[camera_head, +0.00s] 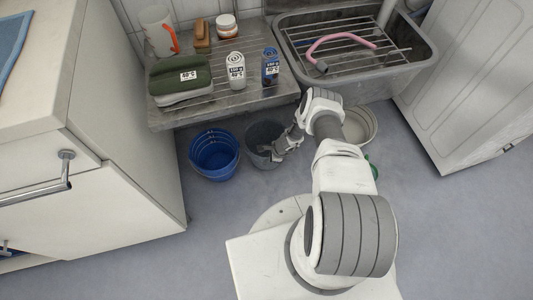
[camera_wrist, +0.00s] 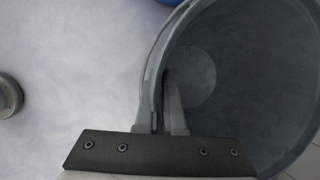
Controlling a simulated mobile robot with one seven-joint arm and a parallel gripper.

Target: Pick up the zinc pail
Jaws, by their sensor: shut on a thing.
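The zinc pail (camera_head: 262,139) is a dark grey metal bucket. It stands upright on the floor in front of the shelf, between a blue bucket and a pale basin. In the wrist view the pail (camera_wrist: 245,90) fills the right side, seen from above into its open mouth, and looks empty. My gripper (camera_head: 268,151) is at the pail's near right rim. In the wrist view my gripper (camera_wrist: 166,115) is shut on the pail's rim wall, one finger inside and one outside. The head view hides part of the pail behind my gripper.
A blue bucket (camera_head: 214,155) stands close to the pail's left. A pale basin (camera_head: 362,125) is on the right, partly behind my arm. Open floor (camera_head: 225,215) lies in front.

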